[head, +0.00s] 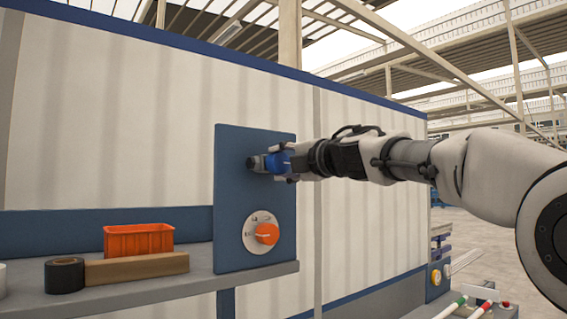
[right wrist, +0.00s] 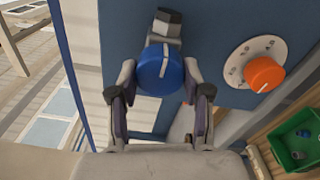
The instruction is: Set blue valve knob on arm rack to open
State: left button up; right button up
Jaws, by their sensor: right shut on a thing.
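The blue valve knob (head: 277,161) is on the upper part of a blue panel (head: 230,200) on the arm rack. In the right wrist view the blue knob (right wrist: 160,68) shows its round face with a white line, which runs nearly up and down there. A grey block sits just beyond it. My right gripper (head: 283,164) reaches in from the right and is shut on the blue knob, one finger on each side. In the right wrist view the fingers (right wrist: 159,76) flank the knob. Any markings around the blue knob are hidden or too small to read. My left gripper is out of view.
An orange knob (head: 267,234) on a pale round plate sits lower on the panel. A shelf (head: 200,283) to the left holds an orange bin (head: 138,239), a wooden block (head: 137,268) and a black roll (head: 64,275). A green bin (right wrist: 296,140) shows in the right wrist view.

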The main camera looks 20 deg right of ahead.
jog(key=shift+r, duration=0.35)
jog(key=o, duration=0.9)
jog(key=shift+o, duration=1.3)
jog(key=shift+w+f, duration=0.25)
jog(key=shift+f, duration=0.05)
